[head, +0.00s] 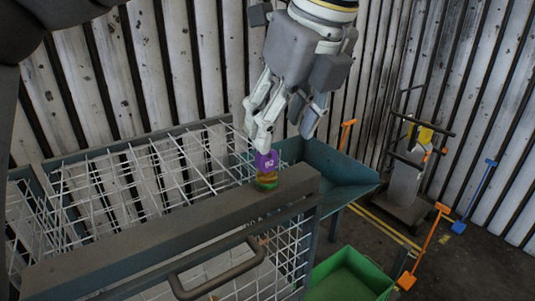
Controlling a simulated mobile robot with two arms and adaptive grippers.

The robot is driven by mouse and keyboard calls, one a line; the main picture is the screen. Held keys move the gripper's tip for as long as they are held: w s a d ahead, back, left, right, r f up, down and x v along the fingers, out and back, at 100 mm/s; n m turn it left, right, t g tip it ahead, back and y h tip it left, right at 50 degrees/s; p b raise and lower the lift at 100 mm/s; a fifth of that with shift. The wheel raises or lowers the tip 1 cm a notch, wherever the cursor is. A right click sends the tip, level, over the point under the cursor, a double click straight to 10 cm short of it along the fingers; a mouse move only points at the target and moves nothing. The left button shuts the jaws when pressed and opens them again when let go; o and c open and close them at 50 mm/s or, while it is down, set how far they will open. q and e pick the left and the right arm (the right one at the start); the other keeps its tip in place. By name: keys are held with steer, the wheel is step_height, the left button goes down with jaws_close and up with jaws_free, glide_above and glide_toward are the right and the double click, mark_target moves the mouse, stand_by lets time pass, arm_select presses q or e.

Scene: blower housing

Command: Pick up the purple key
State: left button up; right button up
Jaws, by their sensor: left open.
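The base sits on the grey top beam (180,213) of a mesh cage, near the beam's right end. My left gripper (286,140) is open and points down, just above the key. One finger is close to the key's top left; the other is up and to the right. I cannot tell whether the finger touches the key. My right gripper is not in view.
The wire mesh cage (150,175) with a handle (218,270) fills the left and front. A blue-grey trough (340,167) stands behind the beam's right end. A green bin (350,275) is below. A trolley (405,185) and orange and blue shovels stand at right.

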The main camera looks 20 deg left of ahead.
mark_target(266, 169)
arm_select(q)
steer(key=shift+x, duration=1.05)
steer(key=shift+p+x, duration=0.65)
steer(key=shift+x, duration=0.15)
steer(key=x, duration=0.1)
steer(key=p+x, duration=0.1)
steer(key=x, duration=0.1)
steer(key=shift+s+a, duration=0.25)
steer(key=shift+w+a+f+p, duration=0.1)
steer(key=shift+a+f+p, duration=0.05)
steer(key=shift+f+p, duration=0.2)
steer(key=shift+f, duration=0.15)
steer(key=c, duration=0.9)
steer(key=shift+c, duration=0.7)
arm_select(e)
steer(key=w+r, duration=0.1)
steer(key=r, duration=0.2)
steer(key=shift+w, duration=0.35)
